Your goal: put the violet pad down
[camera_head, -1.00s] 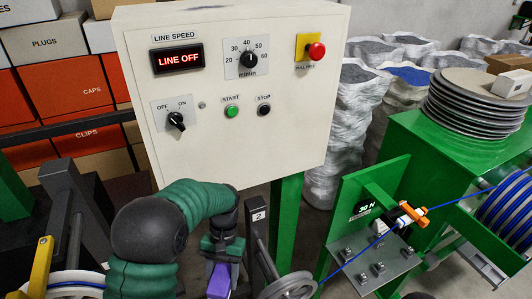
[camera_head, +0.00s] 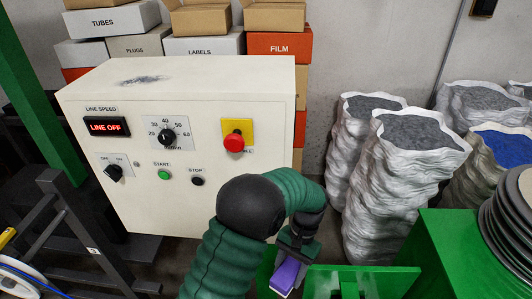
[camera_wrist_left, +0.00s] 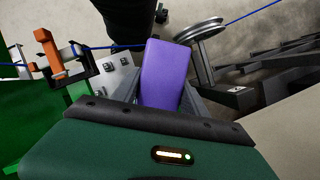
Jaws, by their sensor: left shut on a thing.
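The violet pad (camera_head: 286,275) is in my left gripper (camera_head: 294,252), low in the head view, in front of the control box's lower right corner. In the left wrist view the violet pad (camera_wrist_left: 164,72) sticks out from between the grey fingers of my left gripper (camera_wrist_left: 163,98), which is shut on it. In that view it hangs in the air over the floor. My right gripper is in neither view.
The control box (camera_head: 150,215) reads LINE OFF; its red button (camera_head: 234,142) is close behind my arm. Green machinery (camera_head: 455,250) stands at right. In the wrist view a blue cable (camera_wrist_left: 252,13) passes a pulley (camera_wrist_left: 200,45) and an orange-handled clamp (camera_wrist_left: 48,48).

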